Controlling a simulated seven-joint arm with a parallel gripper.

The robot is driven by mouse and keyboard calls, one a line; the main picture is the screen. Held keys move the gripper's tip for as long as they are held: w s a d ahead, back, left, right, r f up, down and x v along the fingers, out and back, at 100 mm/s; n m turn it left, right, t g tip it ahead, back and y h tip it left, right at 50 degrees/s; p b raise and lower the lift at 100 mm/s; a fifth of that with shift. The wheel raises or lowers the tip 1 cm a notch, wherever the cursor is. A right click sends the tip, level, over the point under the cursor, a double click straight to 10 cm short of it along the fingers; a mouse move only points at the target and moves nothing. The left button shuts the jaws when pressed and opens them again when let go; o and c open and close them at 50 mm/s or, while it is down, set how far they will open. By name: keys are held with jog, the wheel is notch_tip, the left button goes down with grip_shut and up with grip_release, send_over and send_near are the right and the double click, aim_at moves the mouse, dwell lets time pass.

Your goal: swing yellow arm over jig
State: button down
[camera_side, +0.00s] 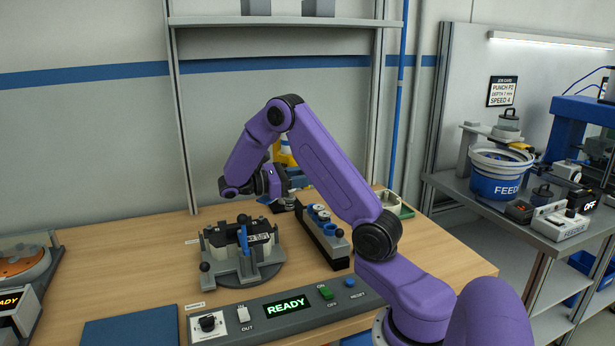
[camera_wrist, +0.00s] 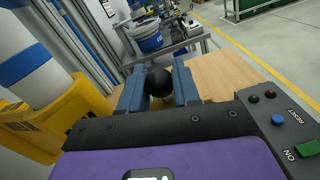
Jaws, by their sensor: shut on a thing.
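My gripper (camera_wrist: 159,88) is shut on a black ball knob (camera_wrist: 160,83) between its two blue fingers in the wrist view. A big yellow body (camera_wrist: 40,125) fills the left of that view; part of the yellow arm (camera_side: 284,157) shows behind my wrist in the side view. Whether the knob joins it is hidden. The jig (camera_side: 240,270), grey with a dark block (camera_side: 262,228) in it and a blue upright piece, stands on the bench left of and nearer than my gripper (camera_side: 285,184). My purple wrist hides much of the yellow arm.
A control panel (camera_side: 240,317) with a green READY display runs along the bench front. A dark rack (camera_side: 325,240) with round parts stands right of the jig. A blue mat (camera_side: 130,328) lies front left. A feeder (camera_side: 497,180) stands on another table.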

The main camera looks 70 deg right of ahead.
jog(key=c, duration=0.9)
grip_release()
jog(key=shift+o, duration=0.2)
jog(key=v, duration=0.7)
jog(key=shift+a, duration=0.15)
jog(key=shift+w, duration=0.15)
